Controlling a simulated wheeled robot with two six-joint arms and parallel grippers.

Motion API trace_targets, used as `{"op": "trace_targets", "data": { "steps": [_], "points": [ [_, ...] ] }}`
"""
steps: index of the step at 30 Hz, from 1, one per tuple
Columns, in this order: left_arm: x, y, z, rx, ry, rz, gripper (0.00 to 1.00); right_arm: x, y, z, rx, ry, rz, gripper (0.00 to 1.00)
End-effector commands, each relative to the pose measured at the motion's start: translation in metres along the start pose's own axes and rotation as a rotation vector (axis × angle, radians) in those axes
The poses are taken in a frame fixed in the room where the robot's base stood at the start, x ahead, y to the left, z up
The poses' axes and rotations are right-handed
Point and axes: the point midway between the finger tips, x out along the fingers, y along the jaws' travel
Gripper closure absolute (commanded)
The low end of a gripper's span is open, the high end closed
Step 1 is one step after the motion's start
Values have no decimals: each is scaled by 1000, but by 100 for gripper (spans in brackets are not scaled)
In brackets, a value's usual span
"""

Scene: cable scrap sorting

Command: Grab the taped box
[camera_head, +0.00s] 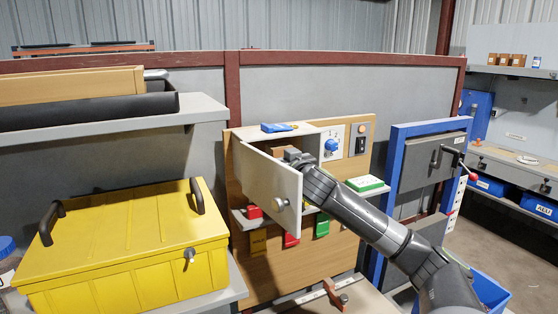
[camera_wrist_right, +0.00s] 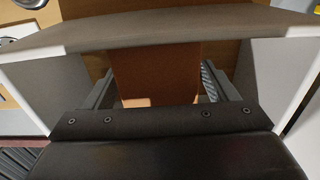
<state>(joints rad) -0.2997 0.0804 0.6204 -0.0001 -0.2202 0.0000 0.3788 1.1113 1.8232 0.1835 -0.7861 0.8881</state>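A brown box (camera_wrist_right: 156,76), seemingly the taped box, is inside the small wall cabinet (camera_head: 243,139). In the head view only a bit of brown shows behind the open cabinet door (camera_head: 270,184). No tape can be made out. My left gripper is not in view.
A blue item (camera_head: 277,127) lies on the cabinet top. A green-and-white item (camera_head: 366,184) sits on the shelf to the right. A yellow chest (camera_head: 122,250) stands at left. A blue-framed panel (camera_head: 398,140) is at right.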

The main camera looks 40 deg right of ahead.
Motion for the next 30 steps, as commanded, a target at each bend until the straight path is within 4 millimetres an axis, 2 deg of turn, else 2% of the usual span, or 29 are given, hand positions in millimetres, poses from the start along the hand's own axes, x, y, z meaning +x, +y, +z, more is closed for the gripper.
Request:
{"op": "trace_targets", "data": {
  "steps": [2,12,22,30],
  "points": [
    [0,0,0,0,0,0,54,0,0,0,0,0,0,32],
    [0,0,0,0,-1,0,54,0,0,0,0,0,0,75],
    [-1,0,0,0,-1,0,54,0,0,-2,-1,1,0,75],
    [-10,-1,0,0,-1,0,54,4,1,-11,-1,2,-2,75]
  ]
}}
